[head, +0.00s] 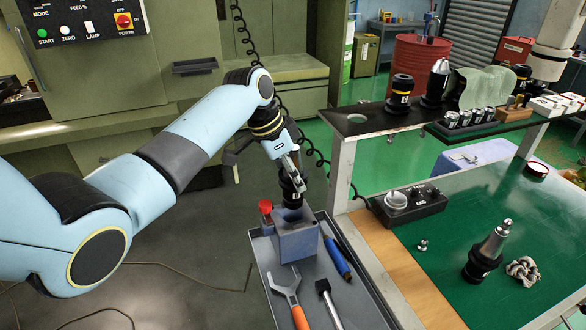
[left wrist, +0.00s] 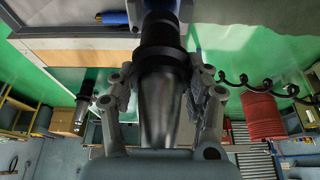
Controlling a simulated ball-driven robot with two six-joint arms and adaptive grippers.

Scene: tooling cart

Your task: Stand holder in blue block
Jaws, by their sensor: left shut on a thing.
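The blue block (head: 297,243) stands on the grey tray cart, with a dark opening in its top. My left gripper (head: 288,166) is above it, shut on the holder (head: 291,190), whose black lower part points down at the opening. In the left wrist view the holder's shiny taper (left wrist: 160,100) lies between the two fingers of my left gripper (left wrist: 163,92), with its black collar farther out. I cannot tell whether the holder's lower end is inside the opening. My right gripper is not in view.
The tray (head: 262,270) also holds a red-knobbed part (head: 266,207), an orange-handled wrench (head: 286,286), a blue-handled tool (head: 337,258) and another tool. A shelf with holders and the post (head: 341,172) stand close right. Another holder (head: 487,252) is on the green bench.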

